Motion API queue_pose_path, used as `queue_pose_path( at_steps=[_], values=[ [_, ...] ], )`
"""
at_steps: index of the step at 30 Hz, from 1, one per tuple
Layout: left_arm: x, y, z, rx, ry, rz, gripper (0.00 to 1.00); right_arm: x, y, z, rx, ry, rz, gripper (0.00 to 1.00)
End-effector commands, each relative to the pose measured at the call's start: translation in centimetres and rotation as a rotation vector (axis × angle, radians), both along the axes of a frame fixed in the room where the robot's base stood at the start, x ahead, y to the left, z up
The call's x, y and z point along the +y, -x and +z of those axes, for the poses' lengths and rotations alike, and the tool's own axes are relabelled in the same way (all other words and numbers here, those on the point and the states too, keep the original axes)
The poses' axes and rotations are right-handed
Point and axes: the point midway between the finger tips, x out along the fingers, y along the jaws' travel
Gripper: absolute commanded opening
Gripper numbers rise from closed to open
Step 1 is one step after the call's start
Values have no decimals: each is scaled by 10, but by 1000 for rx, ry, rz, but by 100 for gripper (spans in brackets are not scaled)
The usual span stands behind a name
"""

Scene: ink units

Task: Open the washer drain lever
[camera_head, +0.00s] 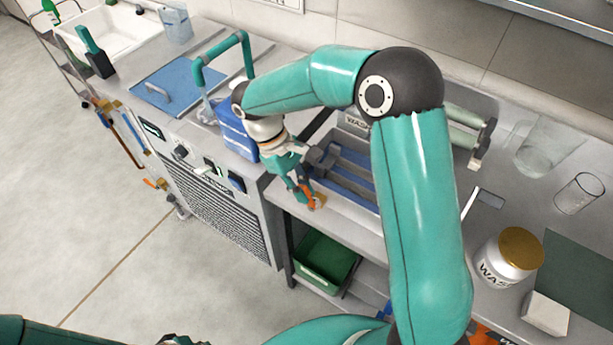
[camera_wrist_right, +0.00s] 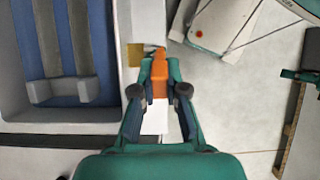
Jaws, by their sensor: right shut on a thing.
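My right gripper (camera_head: 306,197) is shut on the lever. In the right wrist view the orange lever (camera_wrist_right: 159,67) lies between the fingertips of the right gripper (camera_wrist_right: 159,85), beside the basin wall (camera_wrist_right: 112,60). Part of my left arm shows at the bottom left of the head view, but no left fingers can be made out.
A blue container (camera_head: 237,130) and a teal pipe handle stand left of the washer. A green crate (camera_head: 325,258) is on the shelf below. A gold-lidded jar (camera_head: 508,258), a white block and clear glasses stand on the right counter.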

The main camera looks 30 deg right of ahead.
Motion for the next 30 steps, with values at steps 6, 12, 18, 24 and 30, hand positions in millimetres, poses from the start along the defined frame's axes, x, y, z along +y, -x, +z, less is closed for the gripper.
queue_pose_path(
  at_steps=[6,12,18,24,30],
  values=[
    [0,0,29,0,0,0,0,4,-9,-2,154,64,2,0],
    [0,0,38,0,0,0,0,5,-13,-8,248,104,1,0],
    [0,0,41,0,0,0,0,6,-15,-10,295,124,1,0],
    [0,0,41,0,0,0,0,6,-16,-11,304,128,1,0],
    [0,0,41,0,0,0,0,6,-16,-11,303,128,2,0]
  ],
)
